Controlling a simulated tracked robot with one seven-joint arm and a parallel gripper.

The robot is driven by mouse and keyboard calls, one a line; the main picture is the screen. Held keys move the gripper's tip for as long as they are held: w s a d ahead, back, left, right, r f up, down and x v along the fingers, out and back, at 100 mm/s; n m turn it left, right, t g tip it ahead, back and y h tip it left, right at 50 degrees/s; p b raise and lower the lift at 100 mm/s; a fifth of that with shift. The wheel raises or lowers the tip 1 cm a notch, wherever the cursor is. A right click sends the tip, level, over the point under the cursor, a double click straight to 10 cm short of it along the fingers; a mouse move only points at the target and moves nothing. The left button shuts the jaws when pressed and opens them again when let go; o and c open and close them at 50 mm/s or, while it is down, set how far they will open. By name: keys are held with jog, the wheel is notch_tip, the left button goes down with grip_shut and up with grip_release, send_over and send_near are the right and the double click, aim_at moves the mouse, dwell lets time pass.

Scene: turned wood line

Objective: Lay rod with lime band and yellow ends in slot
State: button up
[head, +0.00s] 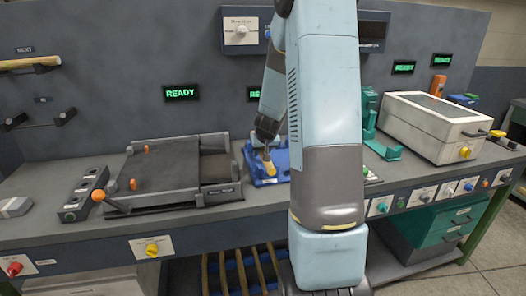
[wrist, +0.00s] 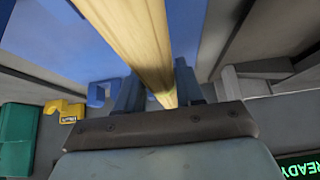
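A pale wooden rod (wrist: 132,38) runs between the two fingers of my gripper (wrist: 158,90) in the wrist view. The fingers close against its sides. In the head view my gripper (head: 267,144) is over the blue fixture (head: 258,177) on the bench, and the yellow end of the rod (head: 271,164) points down toward the camera. Whether the rod touches the fixture I cannot tell. The slot itself is not clearly visible. My arm hides the bench to the right of the fixture.
A grey machine with a flat lid (head: 163,172) and orange knobs stands left of the fixture. A teal fixture (head: 388,148) and a white box (head: 424,122) stand right. Rods lie in a rack under the bench (head: 240,270). Another rod (head: 28,63) rests on wall hooks.

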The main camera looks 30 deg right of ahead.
jog(key=o, duration=0.5)
jog(key=shift+r, duration=0.1)
jog(key=v, duration=1.3)
jog(key=shift+s+r, duration=0.15)
jog(key=shift+r, duration=0.05)
jog(key=shift+a, duration=0.15)
jog(key=s+a+r+n+y, duration=0.2)
jog(key=s+a+r, duration=0.7)
jog(key=s+a, duration=0.25)
jog(key=s+a+r, duration=0.1)
jog(key=s+a, duration=0.2)
jog(key=s, duration=0.4)
jog(key=s+a+r+n+g, duration=0.1)
jog(key=s+a, duration=0.2)
jog(key=s, duration=0.4)
jog(key=shift+s+a, duration=0.25)
jog(key=shift+a, duration=0.1)
